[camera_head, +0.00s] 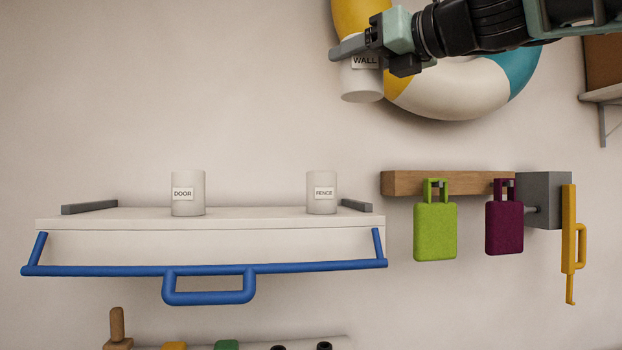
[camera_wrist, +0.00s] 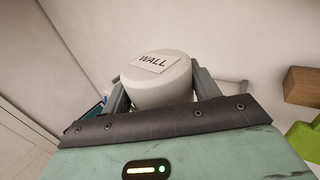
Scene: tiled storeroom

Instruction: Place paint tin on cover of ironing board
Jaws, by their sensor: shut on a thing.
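My gripper (camera_head: 374,60) is shut on a white paint tin (camera_head: 362,85) labelled WALL, held high in front of the wall at upper middle. In the wrist view the tin (camera_wrist: 158,92) sits between both fingers, its label facing the camera. A long white flat-topped board (camera_head: 260,220) with a blue tubular frame is below and to the left, well apart from the tin. It may be the ironing board; I cannot tell for sure. Two more white tins stand upright on it, DOOR (camera_head: 188,205) and FENCE (camera_head: 321,205).
A yellow, white and teal ring (camera_head: 455,90) is behind my gripper. Between the two tins the board top is clear.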

